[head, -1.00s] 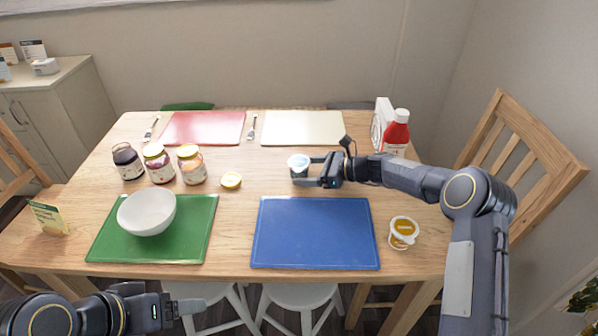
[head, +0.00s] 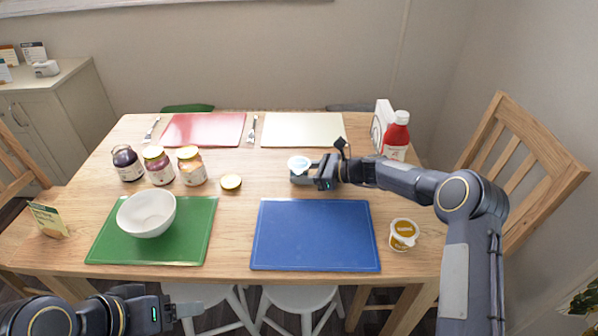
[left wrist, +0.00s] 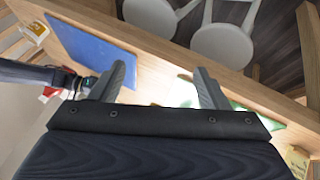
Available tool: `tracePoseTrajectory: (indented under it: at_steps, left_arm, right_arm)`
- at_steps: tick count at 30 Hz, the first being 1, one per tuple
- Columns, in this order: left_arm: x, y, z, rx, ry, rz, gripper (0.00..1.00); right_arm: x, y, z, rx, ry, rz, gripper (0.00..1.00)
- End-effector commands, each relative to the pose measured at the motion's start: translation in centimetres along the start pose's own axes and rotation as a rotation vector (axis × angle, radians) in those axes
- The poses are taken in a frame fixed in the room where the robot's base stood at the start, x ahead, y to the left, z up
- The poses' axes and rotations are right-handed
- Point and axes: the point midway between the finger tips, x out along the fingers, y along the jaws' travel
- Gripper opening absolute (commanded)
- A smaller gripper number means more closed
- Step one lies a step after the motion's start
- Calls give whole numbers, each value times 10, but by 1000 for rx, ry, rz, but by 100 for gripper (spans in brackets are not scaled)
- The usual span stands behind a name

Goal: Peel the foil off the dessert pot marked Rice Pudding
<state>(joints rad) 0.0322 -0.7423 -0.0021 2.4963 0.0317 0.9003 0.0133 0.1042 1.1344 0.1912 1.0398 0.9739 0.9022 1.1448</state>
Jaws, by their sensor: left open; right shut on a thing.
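A small white pot with a pale blue lid (head: 299,164) stands on the table behind the blue mat. My right gripper (head: 308,172) is shut on it from the right. A second pot with a yellow-and-white lid (head: 403,232) stands to the right of the blue mat, apart from both grippers. The print on both pots is too small to read. My left gripper (head: 186,309) is open and empty in front of the table's front edge; its two spread fingers also show in the left wrist view (left wrist: 162,86).
A white bowl (head: 147,213) sits on the green mat (head: 188,245). The blue mat (head: 315,235) is bare. Stools are under the front edge.

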Motion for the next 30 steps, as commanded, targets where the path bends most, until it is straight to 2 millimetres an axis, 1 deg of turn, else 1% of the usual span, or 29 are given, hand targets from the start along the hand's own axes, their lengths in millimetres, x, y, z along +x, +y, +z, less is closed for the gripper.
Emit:
tracePoseTrajectory:
  at_steps: [1,2,5,8,10,11,12,15,18,20,21,25,28,30]
  left_arm:
    - [0,1,-2,-2,2,4,62]
    - [1,3,-4,-5,7,9,58]
    - [6,13,-21,-30,34,44,45]
    - [16,34,-52,-87,88,109,32]
    - [26,53,-79,-150,136,167,23]
    - [30,62,-90,-181,155,192,20]
    - [37,74,-106,-225,182,225,20]
    - [55,102,-141,-350,245,298,20]
    - [77,128,-171,-482,304,355,20]
    - [91,142,-186,-564,338,381,20]
    - [101,150,-194,-619,362,394,20]
    - [137,173,-211,-795,442,416,20]
    - [165,186,-215,-916,512,414,20]
    - [182,191,-214,-986,563,405,20]
  right_arm:
    - [0,0,0,0,0,0,27]
    - [0,0,0,0,0,0,27]
    - [0,0,0,0,0,0,27]
    - [0,0,0,0,0,0,27]
    - [0,0,0,0,0,0,27]
    - [0,0,0,0,0,0,27]
    - [0,0,0,0,0,0,27]
    - [0,0,0,0,0,0,27]
    - [0,0,0,0,0,0,27]
    - [0,0,0,0,0,0,27]
    - [0,0,0,0,0,0,27]
    - [0,0,0,0,0,0,27]
    - [0,0,0,0,0,0,27]
    - [0,0,0,0,0,0,27]
